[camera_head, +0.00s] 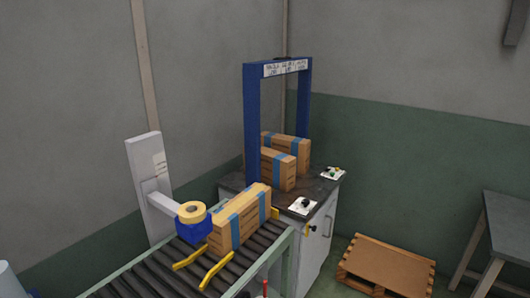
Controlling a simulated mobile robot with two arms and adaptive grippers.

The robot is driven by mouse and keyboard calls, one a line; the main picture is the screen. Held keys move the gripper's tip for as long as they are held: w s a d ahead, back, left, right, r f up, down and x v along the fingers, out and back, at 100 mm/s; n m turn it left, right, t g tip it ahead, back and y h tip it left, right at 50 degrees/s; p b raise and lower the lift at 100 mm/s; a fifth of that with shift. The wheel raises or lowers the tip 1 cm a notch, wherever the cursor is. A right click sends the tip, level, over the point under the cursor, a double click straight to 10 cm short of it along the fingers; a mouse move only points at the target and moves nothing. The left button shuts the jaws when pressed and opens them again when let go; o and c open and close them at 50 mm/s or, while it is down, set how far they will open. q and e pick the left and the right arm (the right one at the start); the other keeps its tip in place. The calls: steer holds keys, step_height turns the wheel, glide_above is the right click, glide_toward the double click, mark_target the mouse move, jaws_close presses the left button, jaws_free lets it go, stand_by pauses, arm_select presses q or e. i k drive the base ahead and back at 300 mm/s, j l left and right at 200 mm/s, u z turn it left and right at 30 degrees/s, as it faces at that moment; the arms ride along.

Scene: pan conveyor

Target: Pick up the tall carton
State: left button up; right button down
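Three brown cartons with blue bands are in view. The nearest carton (240,219) rests on the roller conveyor (160,265), next to a blue holder with a yellow roll. A second carton (278,169) stands on the dark worktop within the blue frame. A third carton (289,147) is behind it, partly hidden by the second carton and the frame. I cannot tell for sure which one is the tall carton. Neither of my grippers shows in this view, and no gripper touches a carton.
A blue gate-like frame (251,120) rises over the worktop. Two small button boxes (303,206) sit on the worktop's right side. Yellow guide bars (214,272) stick up at the conveyor. A wooden pallet (385,265) lies on the floor; a grey table (510,225) stands at right.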

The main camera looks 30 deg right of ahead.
mark_target(300, 148)
steer(key=i+l, duration=0.15)
steer(key=l, duration=0.25)
steer(key=i+l, duration=0.1)
steer(key=l, duration=0.3)
steer(key=i+l, duration=0.15)
steer(key=l, duration=0.25)
steer(key=i+l, duration=0.15)
steer(key=l, duration=0.25)
steer(key=i+l, duration=0.15)
steer(key=l, duration=0.3)
steer(key=j+u, duration=0.05)
